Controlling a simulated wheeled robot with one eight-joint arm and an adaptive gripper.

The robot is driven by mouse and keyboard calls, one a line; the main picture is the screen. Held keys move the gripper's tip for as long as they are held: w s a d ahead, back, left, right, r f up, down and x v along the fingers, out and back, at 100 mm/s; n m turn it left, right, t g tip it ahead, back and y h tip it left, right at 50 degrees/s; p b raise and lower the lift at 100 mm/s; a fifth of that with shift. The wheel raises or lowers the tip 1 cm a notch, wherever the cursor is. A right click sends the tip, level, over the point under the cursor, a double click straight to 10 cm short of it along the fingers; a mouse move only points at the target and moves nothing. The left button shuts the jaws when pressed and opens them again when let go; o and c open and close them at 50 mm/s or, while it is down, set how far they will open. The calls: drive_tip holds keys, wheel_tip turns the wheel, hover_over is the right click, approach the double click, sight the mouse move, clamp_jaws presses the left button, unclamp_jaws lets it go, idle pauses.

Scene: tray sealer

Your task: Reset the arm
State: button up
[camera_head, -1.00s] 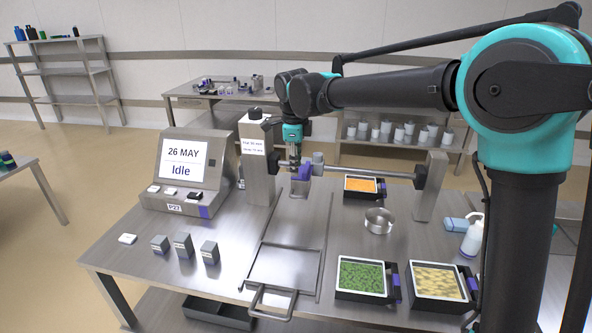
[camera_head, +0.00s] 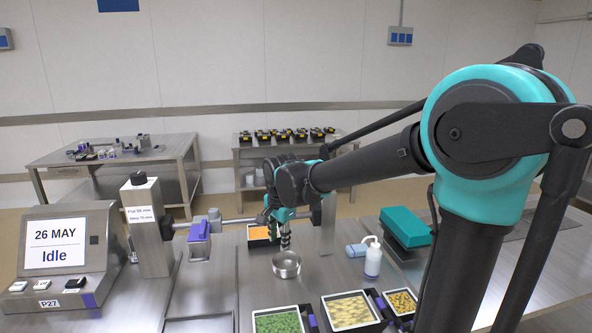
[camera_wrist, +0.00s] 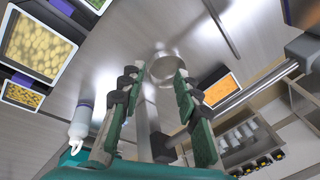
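I cannot tell the exact gap to the bowl.
The tray sealer's screen (camera_head: 56,245) reads "26 MAY" and "Idle". Trays of green (camera_head: 279,322), pale yellow (camera_head: 349,311) and orange food (camera_head: 259,232) stand on the bench. A white bottle (camera_head: 373,262) and a teal box (camera_head: 405,228) stand at the right.

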drive_tip(key=s+d+f+n, duration=0.2)
drive_tip(key=s+d, duration=0.1)
drive_tip(key=d, duration=0.3)
drive_tip(key=s+d+f+n, duration=0.2)
drive_tip(key=s+d+f, duration=0.1)
drive_tip(key=d, duration=0.4)
drive_tip(key=s+d+f+n+t, duration=0.1)
drive_tip(key=s+d+f+n, duration=0.1)
drive_tip(key=d, duration=0.4)
drive_tip(key=shift+s+d+f, duration=0.25)
drive_tip(key=shift+s+f, duration=0.5)
drive_tip(key=shift+s, duration=0.15)
drive_tip(key=s+d+f+n, duration=0.1)
drive_tip(key=s, duration=0.1)
drive_tip(key=s+d+f+n, duration=0.1)
drive_tip(key=s+d+f, duration=0.1)
drive_tip(key=s+d+f+n, duration=0.1)
drive_tip(key=s+d, duration=0.1)
drive_tip(key=shift+s+f+t+h, duration=0.15)
drive_tip(key=shift+s+t+h, duration=0.15)
drive_tip(key=shift+h, duration=0.1)
